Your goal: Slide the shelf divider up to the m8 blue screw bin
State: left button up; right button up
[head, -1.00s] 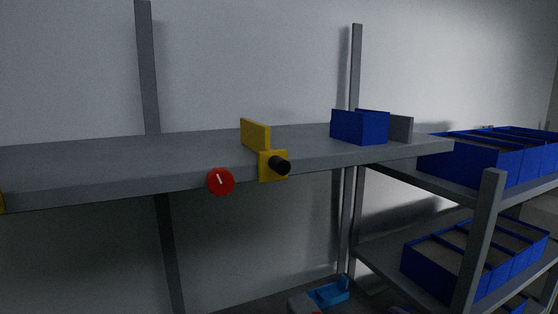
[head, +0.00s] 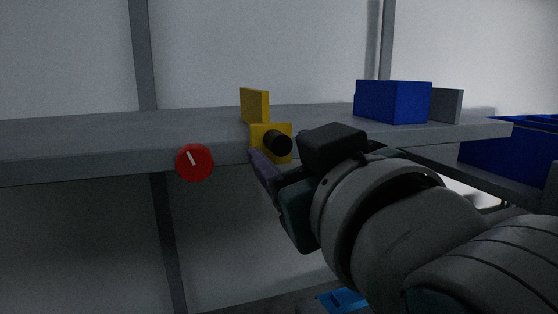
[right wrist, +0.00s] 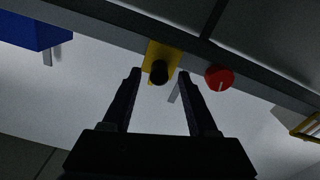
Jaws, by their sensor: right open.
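The yellow shelf divider (head: 255,106) stands upright on the grey shelf (head: 90,135). Its front bracket carries a black knob (head: 277,143) at the shelf's front edge. The blue bin (head: 393,102) sits on the shelf to the divider's right, with a clear gap between them. My right gripper (head: 258,158) is open just in front of the bracket. In the right wrist view the knob (right wrist: 159,73) appears between the open fingertips, and I cannot tell whether they touch it. The blue bin (right wrist: 35,33) is at upper left there. My left gripper is not in view.
A red dial (head: 195,162) with a white mark is on the shelf's front edge, left of the divider. A grey plate (head: 447,105) stands right of the bin. More blue bins (head: 510,150) are on a lower rack at right.

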jog(key=shift+w+a, duration=0.1)
jog(key=shift+w, duration=0.25)
jog(key=shift+c, duration=0.2)
grip_shut()
dwell(1.0)
